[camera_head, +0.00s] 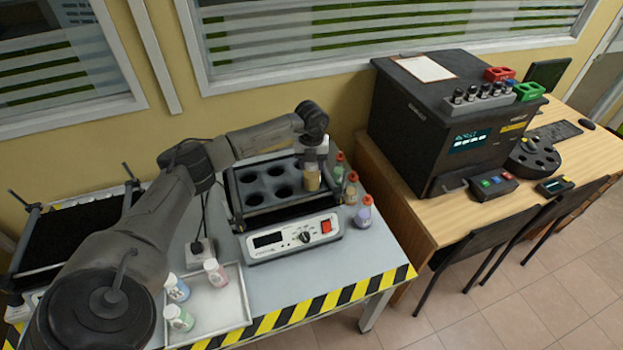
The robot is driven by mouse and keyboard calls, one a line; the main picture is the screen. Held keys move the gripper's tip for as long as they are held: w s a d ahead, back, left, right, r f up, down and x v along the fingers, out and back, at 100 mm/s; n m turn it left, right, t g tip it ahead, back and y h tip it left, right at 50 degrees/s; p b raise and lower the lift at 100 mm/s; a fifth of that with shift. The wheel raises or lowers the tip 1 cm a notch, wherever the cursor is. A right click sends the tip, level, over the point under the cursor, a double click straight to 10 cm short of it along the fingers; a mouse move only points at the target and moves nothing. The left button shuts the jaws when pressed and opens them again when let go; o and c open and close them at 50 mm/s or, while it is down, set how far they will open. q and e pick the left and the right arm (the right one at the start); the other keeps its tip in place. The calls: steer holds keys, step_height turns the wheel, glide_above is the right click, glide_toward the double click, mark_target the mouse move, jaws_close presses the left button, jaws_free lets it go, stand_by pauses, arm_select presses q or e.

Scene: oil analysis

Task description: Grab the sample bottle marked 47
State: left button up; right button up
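My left gripper (314,160) points down over the right part of the black shaker rack (238,205). A small amber bottle (312,179) is directly beneath it, at its fingertips. The fingers are too small to show whether they grip it. Three bottles with red or orange caps stand right of the shaker: a green one (339,171), a brown one (351,190) and a purple one (363,213). Three bottles stand on the white tray (233,305): blue (177,288), pink (215,273) and green (179,318). I cannot read any number. My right gripper is out of view.
The shaker's white control panel (290,238) faces the table's striped front edge (330,301). A second black rack (65,240) is at the left. A black analyser (430,115) stands on the wooden desk (420,218) at right. The table is clear in front of the shaker.

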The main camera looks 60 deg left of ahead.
arm_select(q)
jaws_close()
steer(key=shift+r, duration=0.15)
